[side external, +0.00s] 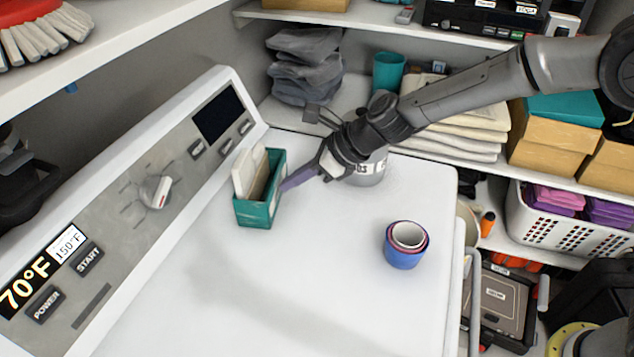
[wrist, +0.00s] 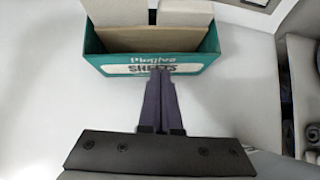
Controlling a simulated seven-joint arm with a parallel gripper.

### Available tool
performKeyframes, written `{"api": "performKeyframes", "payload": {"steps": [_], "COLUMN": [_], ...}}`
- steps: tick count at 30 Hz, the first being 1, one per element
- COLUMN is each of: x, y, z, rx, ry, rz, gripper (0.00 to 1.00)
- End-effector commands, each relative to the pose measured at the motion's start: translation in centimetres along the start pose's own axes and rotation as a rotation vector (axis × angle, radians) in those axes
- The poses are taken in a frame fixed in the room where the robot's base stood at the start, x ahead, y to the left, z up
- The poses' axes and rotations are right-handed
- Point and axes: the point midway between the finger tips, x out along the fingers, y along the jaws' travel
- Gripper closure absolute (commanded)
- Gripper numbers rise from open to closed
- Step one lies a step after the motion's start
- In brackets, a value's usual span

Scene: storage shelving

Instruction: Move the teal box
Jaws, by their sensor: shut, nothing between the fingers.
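The teal box (side external: 258,213) stands upright on the white machine top (side external: 310,270), close to its control panel. It is open at the top and holds pale sheets (side external: 247,172). In the wrist view the teal box (wrist: 195,62) is at the top, with lettering on its near face. My gripper (side external: 286,185) is at the right side of the box, fingers pointing at it. In the wrist view its purple fingers (wrist: 160,75) are shut together, with nothing between them, and their tips meet the lower part of the box's near face. I cannot tell if they touch it.
Blue nested cups (side external: 404,255) stand on the machine top to the right. A grey-white can (side external: 368,170) stands behind my gripper. The control panel (side external: 140,205) rises along the left. Shelves with folded cloths (side external: 460,140) lie behind. The front middle of the top is clear.

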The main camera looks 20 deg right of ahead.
Motion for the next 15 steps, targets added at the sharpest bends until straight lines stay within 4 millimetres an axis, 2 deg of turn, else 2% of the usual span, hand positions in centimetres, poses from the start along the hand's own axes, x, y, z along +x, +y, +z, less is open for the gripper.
{"api": "performKeyframes", "payload": {"steps": [6,15], "x": [2.8,4.1], "y": [0.0,0.0], "z": [2.7,4.1], "rx": [-0.002,0.0], "ry": [-0.001,-0.001], "rz": [0.001,-0.001], "gripper": [1.0,1.0]}}
